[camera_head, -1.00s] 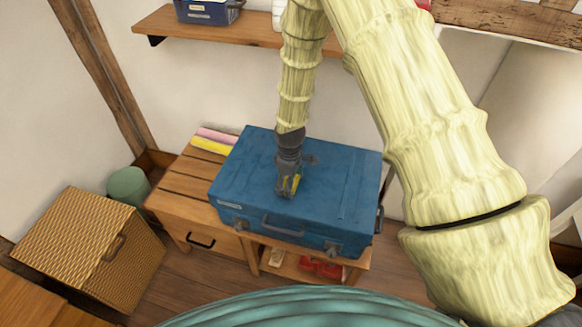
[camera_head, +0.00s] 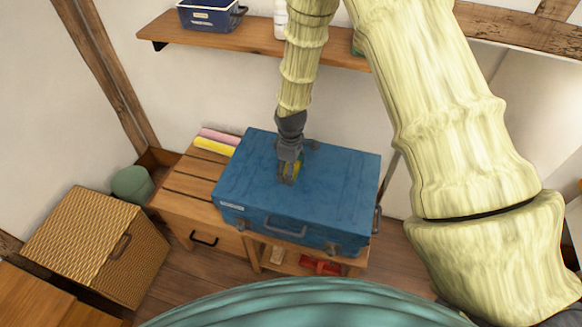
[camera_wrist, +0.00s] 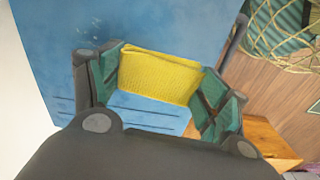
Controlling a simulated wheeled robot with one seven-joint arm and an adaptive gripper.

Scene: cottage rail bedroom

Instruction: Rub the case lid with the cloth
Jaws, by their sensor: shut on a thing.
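The blue case (camera_head: 325,190) lies flat and closed on a slatted wooden bench, its handle and latches toward me. Its blue lid also fills much of the wrist view (camera_wrist: 60,35). My gripper (camera_head: 287,177) points down over the left-middle part of the lid. In the wrist view my gripper (camera_wrist: 158,95) is shut on the yellow cloth (camera_wrist: 160,75), which spans between the two fingers. The cloth is at the lid surface or very near it; I cannot tell whether it touches. In the head view the cloth is mostly hidden by the fingers.
Pink and yellow rolls (camera_head: 217,141) lie on the bench (camera_head: 180,190) left of the case. A wicker box (camera_head: 95,245) and a green round container (camera_head: 132,184) stand at the left. A wall shelf (camera_head: 260,45) with several items is above. Red items (camera_head: 320,265) sit below the case.

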